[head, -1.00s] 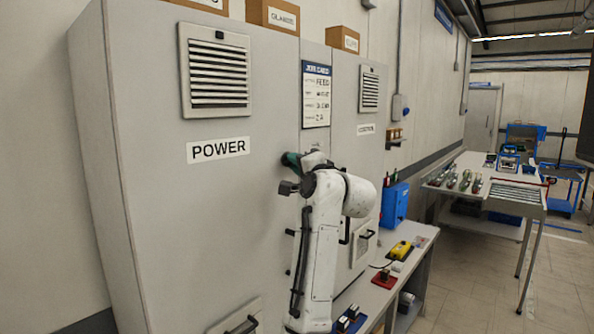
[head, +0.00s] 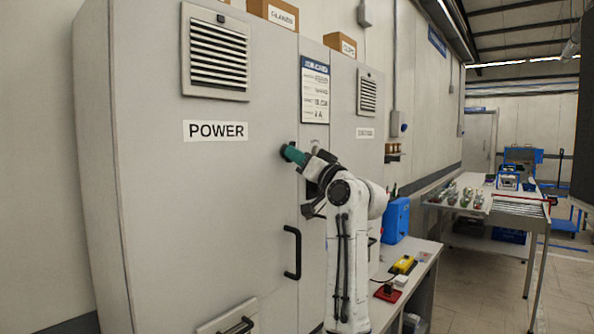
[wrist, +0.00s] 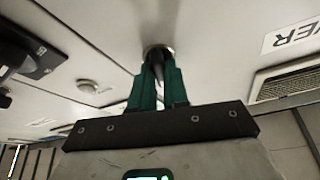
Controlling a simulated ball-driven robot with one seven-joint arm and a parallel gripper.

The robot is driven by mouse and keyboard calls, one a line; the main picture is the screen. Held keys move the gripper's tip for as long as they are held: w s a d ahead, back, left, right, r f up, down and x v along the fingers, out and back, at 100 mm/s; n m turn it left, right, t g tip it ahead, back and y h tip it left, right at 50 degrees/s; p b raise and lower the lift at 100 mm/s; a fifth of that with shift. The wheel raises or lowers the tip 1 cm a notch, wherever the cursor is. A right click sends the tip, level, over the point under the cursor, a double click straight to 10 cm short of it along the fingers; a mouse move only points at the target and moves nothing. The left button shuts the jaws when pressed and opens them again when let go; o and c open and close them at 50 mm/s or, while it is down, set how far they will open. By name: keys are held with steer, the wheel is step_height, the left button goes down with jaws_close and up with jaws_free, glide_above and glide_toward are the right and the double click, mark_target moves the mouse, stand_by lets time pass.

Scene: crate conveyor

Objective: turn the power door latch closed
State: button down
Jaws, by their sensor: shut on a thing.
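The grey power door (head: 200,200) stands shut, with its POWER label (head: 215,131) at upper middle. My gripper (head: 288,152) is at the door's right edge, right of the label. In the wrist view my green fingers (wrist: 158,80) are closed around a dark latch knob (wrist: 158,54) set in a round metal collar on the door. The fingers hide most of the latch, so its exact angle cannot be told. The black door handle (head: 293,252) is below my gripper.
A bench (head: 415,265) at the right carries a yellow control box (head: 403,265) and a red-based item (head: 387,292). A blue case (head: 396,220) stands behind them. The second cabinet door (head: 345,150) adjoins on the right.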

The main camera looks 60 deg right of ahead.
steer(key=shift+d+f+n+t+y+b, duration=0.1)
steer(key=shift+n+t+y+b, duration=0.15)
steer(key=shift+n+y+b, duration=0.75)
steer(key=shift+d+f+n+t+y+b, duration=0.1)
steer(key=shift+n+t+y+b, duration=0.35)
steer(key=shift+n, duration=1.05)
steer(key=shift+n+b, duration=0.3)
steer(key=c, duration=1.1)
jaws_free()
steer(key=shift+r, duration=0.15)
steer(key=b+v, duration=0.1)
steer(key=v, duration=0.9)
steer(key=shift+s+a+b, duration=0.2)
steer(key=shift+s+b, duration=0.2)
steer(key=shift+s, duration=0.1)
